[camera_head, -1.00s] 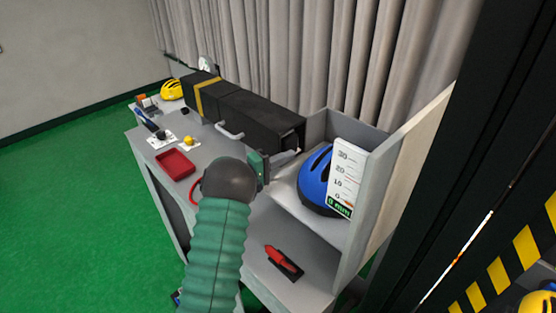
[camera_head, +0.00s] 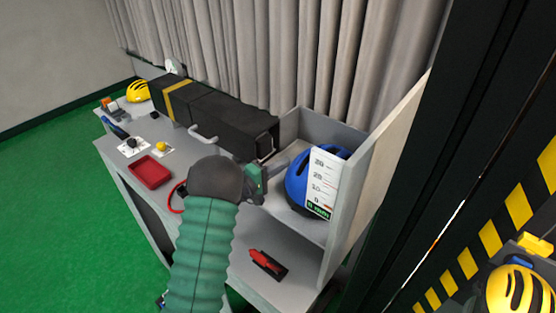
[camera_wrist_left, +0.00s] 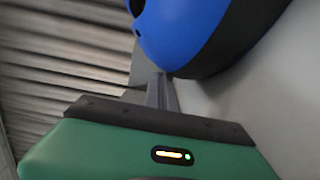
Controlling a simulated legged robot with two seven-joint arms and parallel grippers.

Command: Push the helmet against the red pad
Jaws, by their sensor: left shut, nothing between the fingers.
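The blue helmet (camera_head: 299,183) sits in the grey open-topped bay at the right end of the bench, partly hidden behind a white scale card (camera_head: 321,184). My left gripper (camera_head: 280,167) is shut and empty, its fingertips at the helmet's left side. In the left wrist view the shut fingers (camera_wrist_left: 162,90) reach the lower edge of the blue helmet (camera_wrist_left: 185,30); I cannot tell whether they touch. I cannot make out a red pad in the bay; the helmet and card hide part of it. My right gripper is not in view.
A long black box (camera_head: 215,117) with a yellow band lies behind my arm. A red tray (camera_head: 150,172) is at left. A red-handled item (camera_head: 267,262) lies on the bench front. Grey walls (camera_head: 360,190) bound the bay. A yellow helmet (camera_head: 515,290) is at lower right.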

